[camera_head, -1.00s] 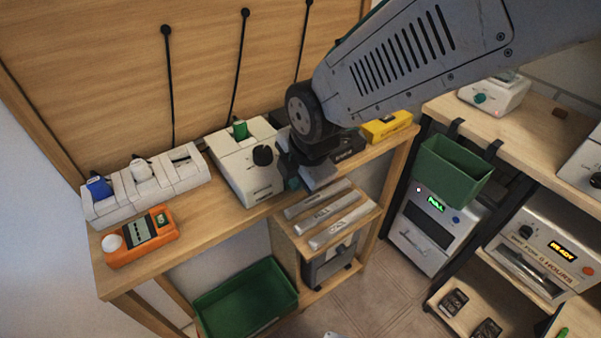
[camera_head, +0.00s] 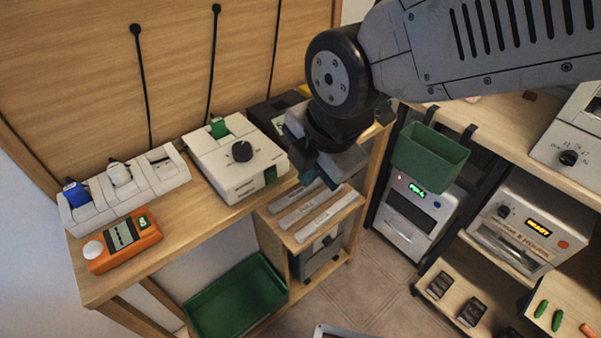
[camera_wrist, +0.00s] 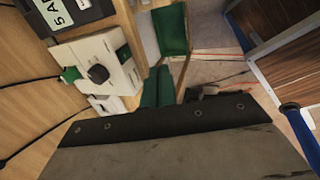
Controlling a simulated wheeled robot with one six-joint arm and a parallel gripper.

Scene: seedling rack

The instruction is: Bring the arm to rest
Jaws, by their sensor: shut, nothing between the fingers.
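My arm comes in from the upper right of the head view. My gripper (camera_head: 312,172) hangs from the dark wrist joint, just right of the white device with a black knob (camera_head: 238,160) and above the front of the wooden bench (camera_head: 205,215). It is shut and holds nothing. Its fingertips are small and partly hidden by the wrist. In the wrist view a dark plate and grey part fill the lower half, and the white device (camera_wrist: 100,70) shows beyond them at upper left.
On the bench stand an orange meter (camera_head: 122,242) and a white block row with a blue piece (camera_head: 75,193). A green tray (camera_head: 236,300) lies below. A green bin (camera_head: 430,155) hangs from the right-hand shelf, above a white machine (camera_head: 415,218). Floor shows between.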

